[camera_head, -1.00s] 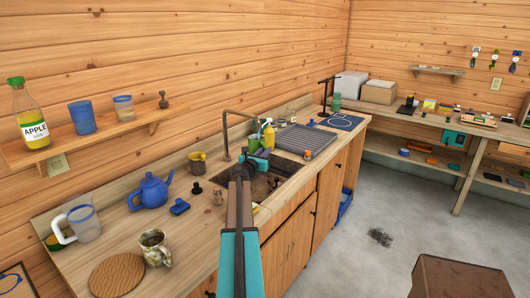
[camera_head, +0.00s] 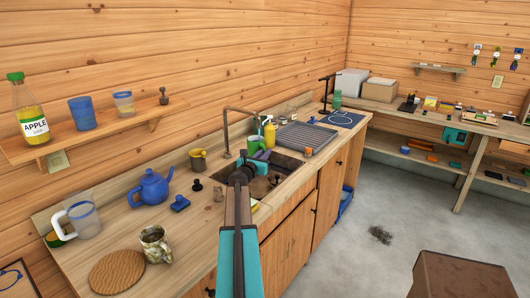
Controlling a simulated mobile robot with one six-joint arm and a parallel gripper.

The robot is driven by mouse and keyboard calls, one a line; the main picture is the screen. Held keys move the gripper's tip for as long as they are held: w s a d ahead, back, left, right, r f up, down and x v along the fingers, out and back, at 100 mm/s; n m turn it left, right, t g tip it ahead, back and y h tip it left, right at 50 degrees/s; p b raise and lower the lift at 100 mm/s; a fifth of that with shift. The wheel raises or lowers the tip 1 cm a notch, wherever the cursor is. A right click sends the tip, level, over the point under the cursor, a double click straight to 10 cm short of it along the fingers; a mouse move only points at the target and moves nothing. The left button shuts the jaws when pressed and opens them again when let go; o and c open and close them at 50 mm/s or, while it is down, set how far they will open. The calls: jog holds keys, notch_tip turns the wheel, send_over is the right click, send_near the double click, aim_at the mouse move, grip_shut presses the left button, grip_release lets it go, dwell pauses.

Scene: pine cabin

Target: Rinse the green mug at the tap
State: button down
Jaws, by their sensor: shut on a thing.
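The green mug (camera_head: 254,143) shows just beyond my gripper, over the sink (camera_head: 285,167) and below the spout of the tap (camera_head: 227,132). My gripper (camera_head: 258,157) is shut on the mug, seen from behind along my arm. The gripper and arm hide part of the mug and of the sink, so the exact grip and the mug's tilt are hard to tell. No water stream can be made out at the spout.
A yellow spray bottle (camera_head: 269,133) stands behind the sink, with a ribbed drainer (camera_head: 301,135) to the right.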

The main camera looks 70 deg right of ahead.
jog(key=shift+s+a+r, duration=0.1)
jog(key=shift+s+a, duration=0.15)
jog(key=shift+a, duration=0.6)
jog(key=shift+s+a+r+p, duration=0.25)
jog(key=shift+a+r+p, duration=0.3)
jog(key=shift+a+r, duration=0.3)
jog(key=shift+s+a+r+p, duration=0.25)
jog(key=shift+a+r+p, duration=0.3)
jog(key=shift+a+r, duration=0.25)
jog(key=shift+s+a+r+p, duration=0.25)
jog(key=shift+a+r+p, duration=0.3)
jog(key=shift+a+r, duration=0.25)
jog(key=shift+d, duration=0.1)
